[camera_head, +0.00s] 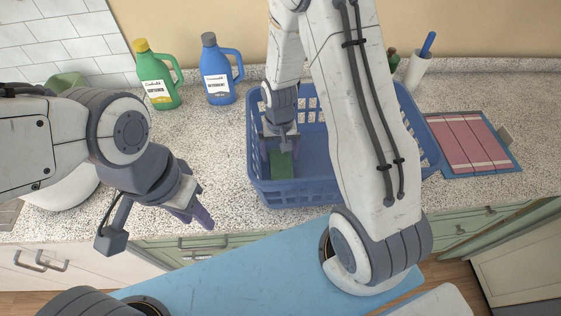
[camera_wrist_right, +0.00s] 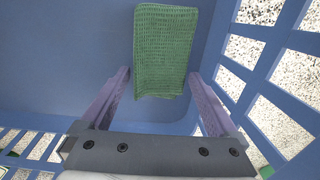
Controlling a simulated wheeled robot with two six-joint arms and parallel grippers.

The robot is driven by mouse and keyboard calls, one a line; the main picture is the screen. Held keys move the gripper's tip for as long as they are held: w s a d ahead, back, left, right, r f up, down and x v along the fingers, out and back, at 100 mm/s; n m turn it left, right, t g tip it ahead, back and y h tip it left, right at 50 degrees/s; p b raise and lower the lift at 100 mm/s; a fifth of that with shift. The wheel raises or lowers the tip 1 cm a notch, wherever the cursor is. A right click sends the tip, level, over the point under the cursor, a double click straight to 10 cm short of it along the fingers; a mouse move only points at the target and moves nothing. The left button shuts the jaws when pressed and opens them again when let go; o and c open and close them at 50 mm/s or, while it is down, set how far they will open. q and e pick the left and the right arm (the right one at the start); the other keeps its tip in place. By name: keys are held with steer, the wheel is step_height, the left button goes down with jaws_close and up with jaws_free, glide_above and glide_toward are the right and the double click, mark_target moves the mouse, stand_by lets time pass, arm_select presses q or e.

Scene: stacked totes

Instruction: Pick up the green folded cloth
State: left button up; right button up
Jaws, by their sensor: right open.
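The green folded cloth (camera_head: 281,165) lies in the blue basket (camera_head: 310,192) on the counter. In the right wrist view the cloth (camera_wrist_right: 166,50) lies on the blue basket floor, beyond and between my fingertips. My right gripper (camera_head: 280,152) reaches down into the basket at the cloth. In its wrist view the two purple fingers (camera_wrist_right: 158,78) are apart, one on each side of the cloth's near end, with nothing held. My left gripper (camera_head: 190,213) hangs over the counter's front edge, left of the basket. Whether its fingers are apart is unclear.
The basket's slotted wall (camera_wrist_right: 245,75) stands close to my right finger. A green bottle (camera_head: 158,80) and a blue bottle (camera_head: 220,72) stand behind left. Counter left of the basket is free.

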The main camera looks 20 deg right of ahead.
steer(key=c, duration=1.1)
steer(key=shift+r, duration=0.15)
